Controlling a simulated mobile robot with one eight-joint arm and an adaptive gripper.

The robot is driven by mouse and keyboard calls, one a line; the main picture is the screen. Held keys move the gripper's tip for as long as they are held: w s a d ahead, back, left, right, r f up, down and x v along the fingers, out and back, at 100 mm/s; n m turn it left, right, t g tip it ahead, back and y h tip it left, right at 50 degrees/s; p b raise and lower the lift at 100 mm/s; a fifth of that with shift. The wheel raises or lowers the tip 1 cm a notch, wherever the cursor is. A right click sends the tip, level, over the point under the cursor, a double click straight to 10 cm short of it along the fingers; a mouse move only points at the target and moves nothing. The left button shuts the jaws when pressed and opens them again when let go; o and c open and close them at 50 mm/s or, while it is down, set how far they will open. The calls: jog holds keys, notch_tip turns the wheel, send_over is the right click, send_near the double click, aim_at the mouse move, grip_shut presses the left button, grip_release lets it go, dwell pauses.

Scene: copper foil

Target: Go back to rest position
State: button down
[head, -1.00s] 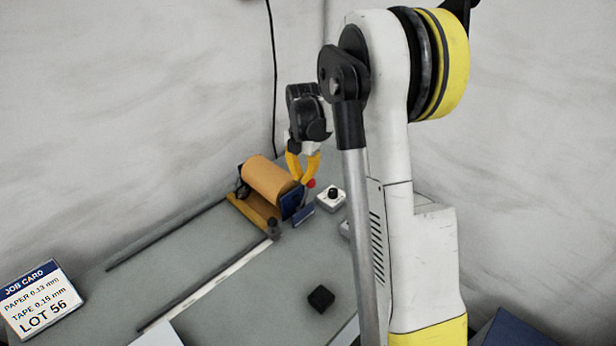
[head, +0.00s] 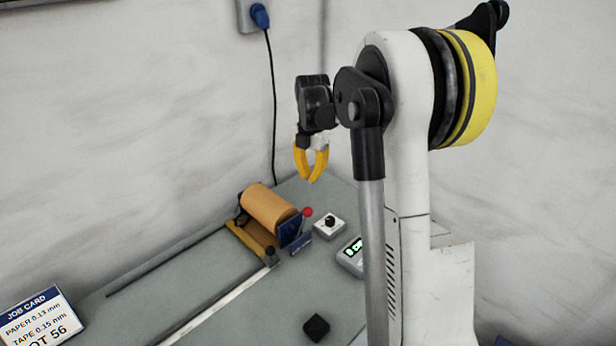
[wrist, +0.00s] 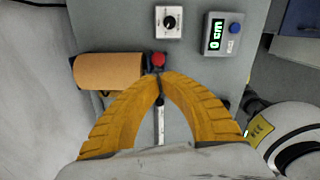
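My gripper (head: 311,180) has yellow fingers and hangs in the air above the back of the bench, fingertips pointing down. In the wrist view the fingers (wrist: 158,76) curve in and their tips come together, with nothing seen held between them. Below is an orange-brown roll (head: 268,208) in a holder, with a red-knobbed lever (head: 307,212) beside it. The roll also shows in the wrist view (wrist: 108,71), left of the fingertips. The gripper is clear of both.
A dial box (head: 329,226) and a display box (head: 351,257) stand right of the roll. A black block (head: 316,327) lies on the grey bench (head: 215,272). A job card (head: 38,318) is at front left. A blue plug (head: 260,15) with a cable is on the wall.

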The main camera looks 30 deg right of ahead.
jog(key=s+a+r+m+t+b, duration=0.35)
jog(key=s+a+m, duration=0.55)
jog(key=a, duration=0.4)
jog(key=s+a+f+m+t+b, duration=0.3)
jog(key=s+a+f+m+b, duration=0.2)
jog(key=s+a+m, duration=0.5)
jog(key=s+f+m, duration=0.1)
jog(key=s+m, duration=0.2)
jog(key=shift+s+a+f, duration=0.15)
jog(key=shift+s+f, duration=0.05)
jog(key=shift+s, duration=0.2)
